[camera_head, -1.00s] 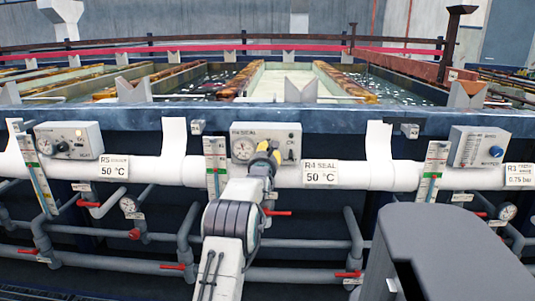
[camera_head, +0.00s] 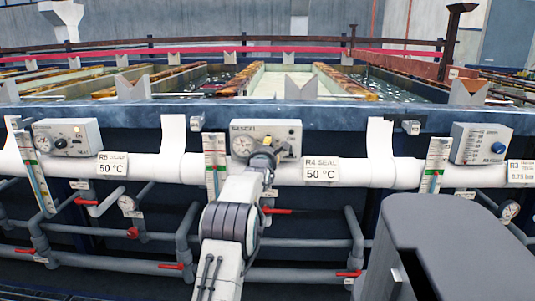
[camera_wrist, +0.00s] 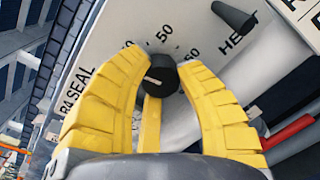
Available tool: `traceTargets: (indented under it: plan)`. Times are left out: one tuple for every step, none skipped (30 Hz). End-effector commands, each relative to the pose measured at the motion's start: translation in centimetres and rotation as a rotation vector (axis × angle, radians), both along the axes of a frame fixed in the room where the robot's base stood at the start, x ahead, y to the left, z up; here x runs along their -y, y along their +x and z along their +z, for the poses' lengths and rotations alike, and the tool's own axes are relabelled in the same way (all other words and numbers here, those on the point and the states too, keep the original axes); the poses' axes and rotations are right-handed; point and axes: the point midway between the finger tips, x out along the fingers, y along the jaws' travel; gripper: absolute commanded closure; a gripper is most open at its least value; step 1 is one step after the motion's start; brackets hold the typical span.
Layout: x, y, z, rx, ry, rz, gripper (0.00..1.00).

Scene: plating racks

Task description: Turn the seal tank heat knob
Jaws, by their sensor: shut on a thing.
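The R4 SEAL control box (camera_head: 282,128) is white and stands on the pipe in the middle of the head view, with a round gauge at its left. In the wrist view its panel (camera_wrist: 187,27) shows a black knob (camera_wrist: 163,76) with a pale pointer line, set among the printed numbers. My gripper (camera_wrist: 163,82) has its yellow fingers on both sides of this knob and is shut on it. In the head view my gripper (camera_head: 264,155) is in front of the box and hides the knob. A black lever (camera_wrist: 232,17) sits beside the word HEAT.
A white pipe (camera_head: 385,168) runs below the boxes. Red-handled valves (camera_head: 172,266) sit on the grey pipes underneath.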

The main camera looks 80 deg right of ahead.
Motion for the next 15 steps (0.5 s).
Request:
traceTargets:
  plan:
    - [-0.03, -0.03, 0.67, 0.021, -0.016, -0.001, 1.00]
    - [-0.02, -0.02, 0.70, 0.032, -0.016, -0.001, 1.00]
    - [-0.02, -0.02, 0.73, 0.047, -0.015, -0.001, 1.00]
    - [-0.02, -0.02, 0.75, 0.055, -0.014, -0.002, 1.00]
    - [-0.02, -0.01, 0.77, 0.063, -0.014, -0.002, 1.00]
    - [-0.03, -0.01, 0.79, 0.073, -0.013, -0.002, 1.00]
    - [-0.03, 0.00, 0.81, 0.079, -0.013, -0.003, 1.00]
    - [-0.03, -0.01, 0.83, 0.083, -0.012, -0.003, 1.00]
    - [-0.03, 0.00, 0.86, 0.088, -0.012, -0.003, 1.00]
    - [-0.03, 0.00, 0.88, 0.091, -0.012, -0.003, 1.00]
    - [-0.03, 0.00, 0.89, 0.093, -0.012, -0.003, 1.00]
    - [-0.03, 0.00, 0.90, 0.096, -0.012, -0.003, 1.00]
    - [-0.03, 0.01, 0.92, 0.097, -0.012, -0.003, 1.00]
    - [-0.03, 0.00, 0.93, 0.097, -0.013, -0.002, 1.00]
    - [-0.03, 0.00, 0.94, 0.098, -0.013, -0.002, 1.00]
